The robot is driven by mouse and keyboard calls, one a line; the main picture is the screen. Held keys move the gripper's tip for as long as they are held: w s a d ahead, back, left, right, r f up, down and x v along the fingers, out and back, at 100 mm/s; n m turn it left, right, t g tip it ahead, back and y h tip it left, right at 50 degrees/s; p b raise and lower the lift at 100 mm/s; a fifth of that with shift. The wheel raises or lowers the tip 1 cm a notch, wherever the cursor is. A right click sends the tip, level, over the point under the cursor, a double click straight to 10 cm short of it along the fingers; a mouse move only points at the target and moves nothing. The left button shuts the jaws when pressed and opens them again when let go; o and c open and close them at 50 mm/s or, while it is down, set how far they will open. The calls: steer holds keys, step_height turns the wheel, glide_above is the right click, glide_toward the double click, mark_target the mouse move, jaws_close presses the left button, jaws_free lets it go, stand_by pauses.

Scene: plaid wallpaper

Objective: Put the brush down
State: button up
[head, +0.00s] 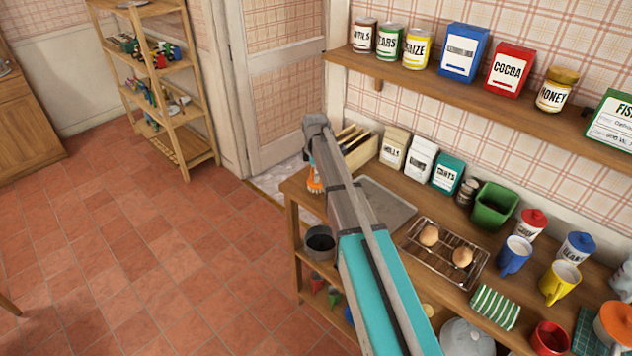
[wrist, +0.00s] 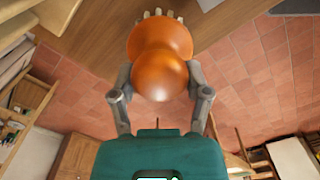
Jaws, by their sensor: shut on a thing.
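The brush (wrist: 160,70) has a rounded orange handle and pale bristles, which show at its far end in the wrist view. My gripper (wrist: 160,84) is shut on the orange handle, one finger on each side. In the head view, a small part of the brush (head: 315,181) shows below my gripper (head: 316,150), at the left end of the wooden counter (head: 301,196). My arm hides the rest of it there. I cannot tell whether the bristles touch the counter.
A grey board (head: 392,205), a wire rack (head: 450,262) with brown eggs, a green bin (head: 494,208) and mugs stand on the counter to the right. A wooden box (head: 358,150) and cartons (head: 394,148) stand behind. Open tiled floor lies left.

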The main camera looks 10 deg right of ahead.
steer(key=shift+f+b, duration=0.7)
steer(key=shift+f, duration=0.3)
steer(key=shift+f, duration=0.15)
steer(key=o, duration=1)
steer(key=shift+r, duration=0.2)
step_height(320, 180, up, 12)
steer(key=p, duration=1.2)
steer(key=shift+s, duration=0.1)
